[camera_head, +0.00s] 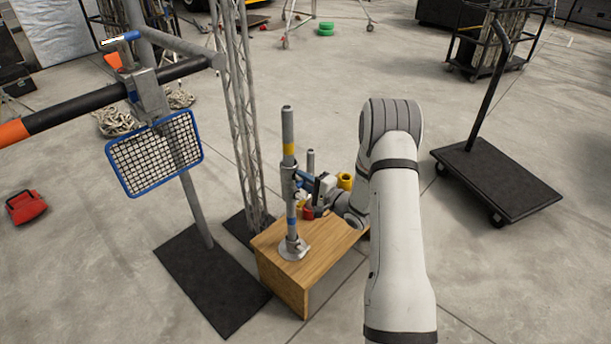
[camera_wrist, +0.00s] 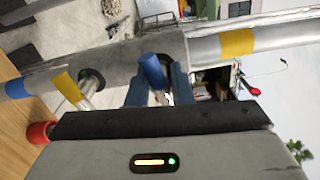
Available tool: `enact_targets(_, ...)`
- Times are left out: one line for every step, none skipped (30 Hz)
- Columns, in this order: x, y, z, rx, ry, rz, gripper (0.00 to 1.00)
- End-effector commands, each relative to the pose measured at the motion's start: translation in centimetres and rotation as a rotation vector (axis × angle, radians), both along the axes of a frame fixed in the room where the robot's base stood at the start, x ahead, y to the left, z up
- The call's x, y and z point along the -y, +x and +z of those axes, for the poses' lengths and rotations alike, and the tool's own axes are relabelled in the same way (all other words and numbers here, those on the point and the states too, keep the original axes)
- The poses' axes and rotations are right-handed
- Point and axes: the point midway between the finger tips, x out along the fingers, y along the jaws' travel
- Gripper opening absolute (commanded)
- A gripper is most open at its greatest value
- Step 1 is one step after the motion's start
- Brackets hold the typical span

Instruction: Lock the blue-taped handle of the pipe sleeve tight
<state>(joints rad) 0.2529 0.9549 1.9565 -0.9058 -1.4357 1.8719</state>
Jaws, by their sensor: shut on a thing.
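An upright grey pipe (camera_head: 288,125) with a yellow band stands on a round base on the wooden box. The blue-taped handle (camera_wrist: 153,72) comes off the sleeve toward me, between my two blue-grey fingers. My gripper (camera_wrist: 158,86) is shut on this handle, close against the sleeve. In the head view my gripper (camera_head: 309,185) is at the sleeve's right side, and the handle is small and partly hidden there.
The wooden box (camera_head: 285,262) holds a second, shorter pipe (camera_head: 310,160), a yellow thing (camera_head: 345,181) and small red items. A lattice tower (camera_head: 240,110) and a stand with a mesh frame (camera_head: 155,153) are to the left. A black cart (camera_head: 495,180) stands right; open floor lies between.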

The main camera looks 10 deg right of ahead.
Motion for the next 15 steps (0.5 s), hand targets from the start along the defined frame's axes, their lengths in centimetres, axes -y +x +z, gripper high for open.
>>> enact_targets(0.24,0.23,0.57,-0.013,0.029,-0.006,0.0)
enact_targets(0.24,0.24,0.55,-0.026,0.048,-0.005,0.0)
enact_targets(0.24,0.24,0.52,-0.042,0.071,-0.005,0.0)
enact_targets(0.25,0.23,0.5,-0.055,0.088,-0.005,0.0)
enact_targets(0.25,0.23,0.49,-0.066,0.103,-0.005,0.0)
enact_targets(0.25,0.23,0.48,-0.079,0.122,-0.005,0.0)
enact_targets(0.26,0.22,0.47,-0.09,0.136,-0.005,0.0)
enact_targets(0.26,0.23,0.47,-0.098,0.149,-0.005,0.0)
enact_targets(0.26,0.23,0.46,-0.11,0.164,-0.005,0.0)
enact_targets(0.26,0.23,0.45,-0.117,0.174,-0.005,0.0)
enact_targets(0.26,0.23,0.44,-0.125,0.184,-0.004,0.0)
enact_targets(0.26,0.23,0.42,-0.132,0.196,-0.004,0.0)
enact_targets(0.26,0.22,0.4,-0.138,0.204,-0.004,0.0)
enact_targets(0.26,0.22,0.38,-0.144,0.211,-0.004,0.0)
enact_targets(0.26,0.21,0.36,-0.15,0.219,-0.004,0.0)
